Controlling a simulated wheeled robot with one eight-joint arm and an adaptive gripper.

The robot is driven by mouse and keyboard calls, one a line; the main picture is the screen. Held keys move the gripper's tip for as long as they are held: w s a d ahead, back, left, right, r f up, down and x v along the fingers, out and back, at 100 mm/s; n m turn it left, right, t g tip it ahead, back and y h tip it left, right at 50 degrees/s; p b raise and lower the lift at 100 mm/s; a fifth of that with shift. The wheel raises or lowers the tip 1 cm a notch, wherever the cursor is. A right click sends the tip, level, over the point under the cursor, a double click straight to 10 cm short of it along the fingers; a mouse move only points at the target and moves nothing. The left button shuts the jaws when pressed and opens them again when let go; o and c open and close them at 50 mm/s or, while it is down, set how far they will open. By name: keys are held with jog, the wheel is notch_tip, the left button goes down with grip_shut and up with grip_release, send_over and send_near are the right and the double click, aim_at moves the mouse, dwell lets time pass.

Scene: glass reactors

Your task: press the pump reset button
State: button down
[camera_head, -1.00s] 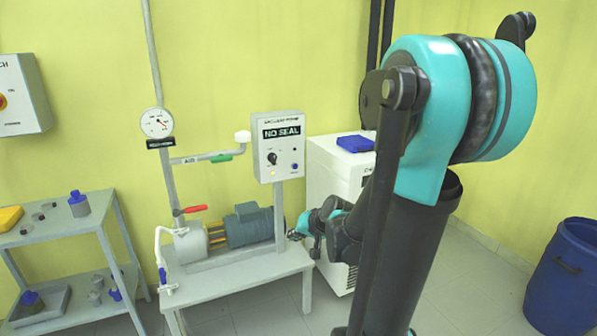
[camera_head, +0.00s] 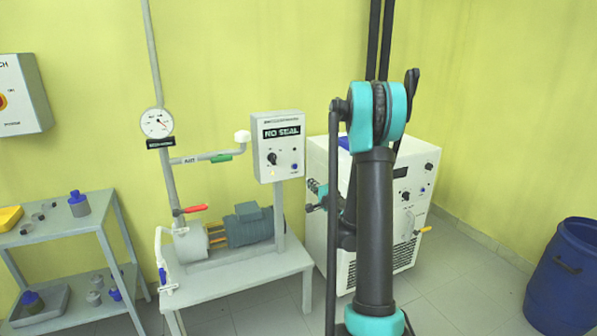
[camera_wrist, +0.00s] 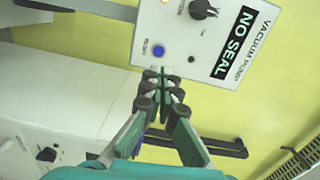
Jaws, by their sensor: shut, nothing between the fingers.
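The vacuum pump control box (camera_head: 278,146) is a light grey panel with a "NO SEAL" display, a black knob (camera_head: 272,158) and a small blue button (camera_head: 294,166) at its lower right. In the wrist view the blue button (camera_wrist: 158,50) shows clearly, with the black knob (camera_wrist: 203,10) above it to the right. My gripper (camera_wrist: 161,76) is shut and empty, its tips just below the button in that picture. I cannot tell the depth gap between them. In the head view my gripper (camera_head: 315,187) is at the lower right of the box.
The pump motor (camera_head: 248,224) stands on a bench (camera_head: 240,275) below the box. A white cabinet (camera_head: 415,185) with knobs stands behind my arm. A grey shelf (camera_head: 60,236) is at left and a blue barrel (camera_head: 567,268) at right.

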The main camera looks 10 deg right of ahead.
aim_at(296, 167)
jog(key=shift+w+d+f+m+h, duration=0.15)
jog(key=shift+w+d+m+h, duration=0.2)
jog(key=shift+d, duration=0.2)
jog(key=x, duration=1.4)
jog(key=shift+a+r, duration=0.1)
jog(key=shift+r, duration=0.1)
